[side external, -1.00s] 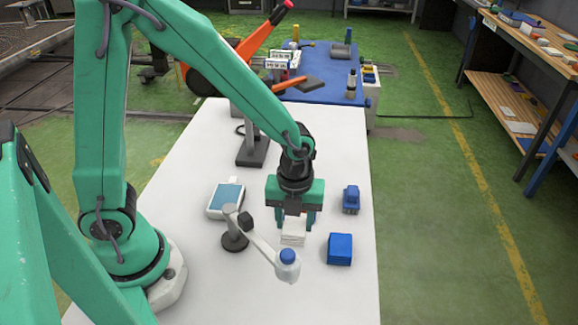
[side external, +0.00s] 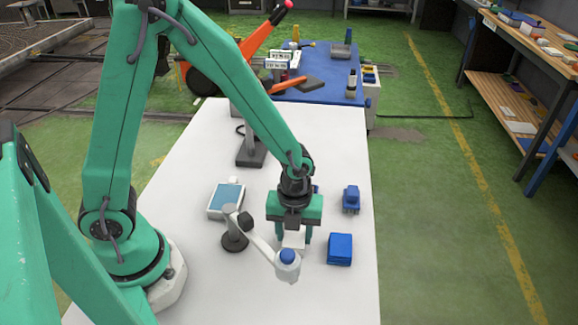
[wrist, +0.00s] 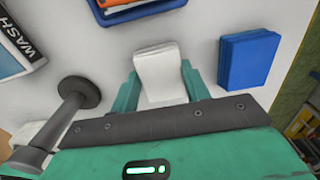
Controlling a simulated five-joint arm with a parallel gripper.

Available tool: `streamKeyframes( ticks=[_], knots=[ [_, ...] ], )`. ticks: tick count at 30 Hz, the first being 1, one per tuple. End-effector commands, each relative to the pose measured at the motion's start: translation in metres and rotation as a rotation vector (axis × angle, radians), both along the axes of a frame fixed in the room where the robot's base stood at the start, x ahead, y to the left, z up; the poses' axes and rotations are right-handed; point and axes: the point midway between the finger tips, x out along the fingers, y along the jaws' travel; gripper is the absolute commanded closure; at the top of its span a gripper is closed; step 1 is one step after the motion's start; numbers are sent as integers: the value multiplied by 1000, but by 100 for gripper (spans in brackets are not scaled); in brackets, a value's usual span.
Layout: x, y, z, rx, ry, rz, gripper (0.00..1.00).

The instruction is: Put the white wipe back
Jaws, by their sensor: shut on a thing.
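The white wipe (wrist: 160,75) is a pale, folded-looking block between the two green fingers of my gripper (wrist: 162,88) in the wrist view. In the side view the wipe (side external: 293,240) shows below the palm of my gripper (side external: 293,236), and the fingers stand on both sides of it. My gripper is shut on the wipe. Its underside is hidden, so I cannot tell whether it touches the table.
A blue box (side external: 340,249) stands right of my gripper, with a smaller blue object (side external: 351,199) behind it. A jointed stand (side external: 235,240) reaches its white, blue-capped head (side external: 287,265) in front of my gripper. A blue-faced panel (side external: 226,200) lies left on the white table (side external: 210,290).

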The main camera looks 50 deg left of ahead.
Motion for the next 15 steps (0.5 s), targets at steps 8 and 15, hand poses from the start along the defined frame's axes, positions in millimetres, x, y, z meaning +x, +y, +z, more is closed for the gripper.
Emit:
streamKeyframes(
  ticks=[8,15],
  knots=[
    [0,0,-3,-1,-1,0,40],
    [0,0,-3,-1,-1,0,32]
  ],
)
